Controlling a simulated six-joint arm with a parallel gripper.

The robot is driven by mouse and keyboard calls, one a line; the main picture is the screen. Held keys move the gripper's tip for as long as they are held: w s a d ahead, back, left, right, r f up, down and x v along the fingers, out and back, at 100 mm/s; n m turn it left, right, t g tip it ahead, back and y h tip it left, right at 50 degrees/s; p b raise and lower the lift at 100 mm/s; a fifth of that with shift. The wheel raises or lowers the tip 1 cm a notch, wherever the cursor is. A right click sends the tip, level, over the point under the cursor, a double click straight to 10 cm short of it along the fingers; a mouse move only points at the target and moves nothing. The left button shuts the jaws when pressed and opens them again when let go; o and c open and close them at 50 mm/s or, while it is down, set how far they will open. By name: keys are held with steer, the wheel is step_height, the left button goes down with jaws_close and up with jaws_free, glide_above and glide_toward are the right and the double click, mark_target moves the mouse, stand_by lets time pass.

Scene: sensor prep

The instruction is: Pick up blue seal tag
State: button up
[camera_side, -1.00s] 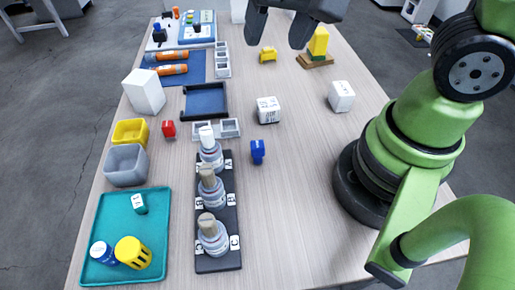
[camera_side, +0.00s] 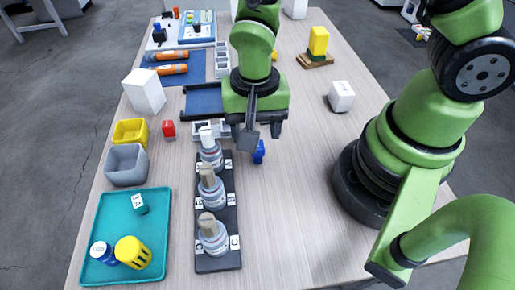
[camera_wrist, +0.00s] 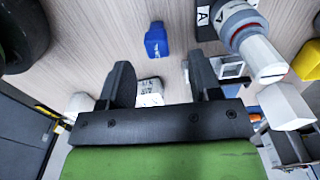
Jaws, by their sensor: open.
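The blue seal tag (camera_side: 259,153) stands on the table just right of the black bottle rack, partly hidden behind my gripper in the side view. In the wrist view the blue seal tag (camera_wrist: 156,40) lies beyond my fingertips, a little left of midway between them. My gripper (camera_side: 262,140) is above the table close to the tag; it also shows in the wrist view (camera_wrist: 160,75) with its two fingers apart. The gripper is open and nothing is between the fingertips.
A black rack (camera_side: 217,262) with several capped bottles stands left of the tag. A white labelled box (camera_wrist: 150,88) shows near the fingers in the wrist view.

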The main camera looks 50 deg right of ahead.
mark_target(258, 153)
step_height(258, 153, down, 5)
steer(key=shift+s+d+r, duration=0.1)
steer(key=shift+s, duration=0.05)
steer(key=c, duration=1)
